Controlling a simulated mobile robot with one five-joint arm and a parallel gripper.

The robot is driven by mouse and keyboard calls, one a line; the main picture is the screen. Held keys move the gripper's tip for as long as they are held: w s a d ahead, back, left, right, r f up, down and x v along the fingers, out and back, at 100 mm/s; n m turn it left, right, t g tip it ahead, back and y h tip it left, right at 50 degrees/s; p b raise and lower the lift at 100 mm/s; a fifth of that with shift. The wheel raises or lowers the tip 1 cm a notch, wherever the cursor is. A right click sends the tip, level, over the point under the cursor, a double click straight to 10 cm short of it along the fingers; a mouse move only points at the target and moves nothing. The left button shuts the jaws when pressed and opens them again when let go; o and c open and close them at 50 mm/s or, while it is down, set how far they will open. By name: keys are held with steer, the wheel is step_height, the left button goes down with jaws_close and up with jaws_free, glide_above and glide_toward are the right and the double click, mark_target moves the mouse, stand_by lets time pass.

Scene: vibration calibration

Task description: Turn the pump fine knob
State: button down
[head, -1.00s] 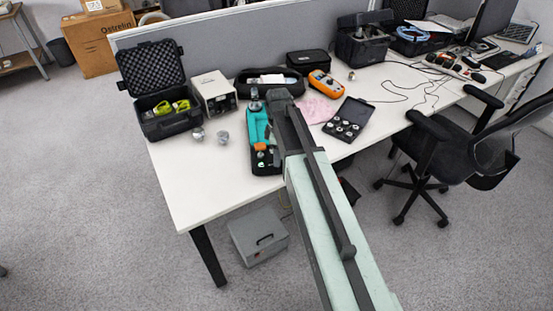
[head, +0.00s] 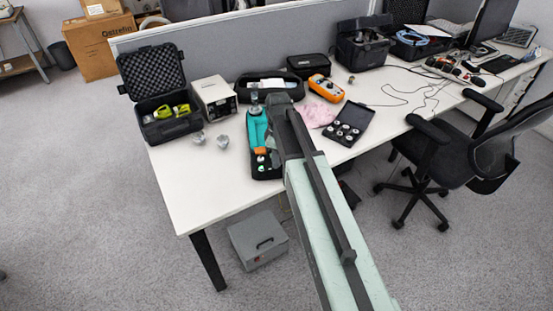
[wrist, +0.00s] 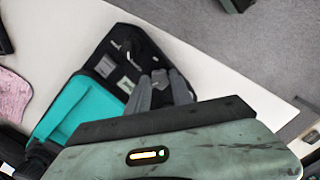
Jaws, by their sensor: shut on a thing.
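The calibration pump is a teal and black unit (head: 256,128) lying near the front edge of the white table. It has a small orange part and pale fittings towards its near end. In the wrist view its teal panel (wrist: 80,108) and black body with small white labels show. My gripper (wrist: 160,84) reaches down over the black part of the pump, with its grey fingers close together. It is shut on the pump fine knob, which the fingers hide. In the head view my arm covers the pump's right side.
A black case (head: 170,112) and a beige box (head: 214,97) stand on the left. Loose metal pieces (head: 223,141) lie left of the pump. A pink cloth (head: 316,114), a case of round parts (head: 349,124) and an orange meter (head: 326,88) are on the right.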

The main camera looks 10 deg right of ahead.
steer(key=m, duration=0.4)
steer(key=shift+s+d+m, duration=0.1)
steer(key=shift+d+m, duration=0.05)
steer(key=shift+m, duration=0.15)
steer(key=m, duration=1.1)
steer(key=shift+m, duration=2.5)
steer(key=c, duration=1.1)
jaws_free()
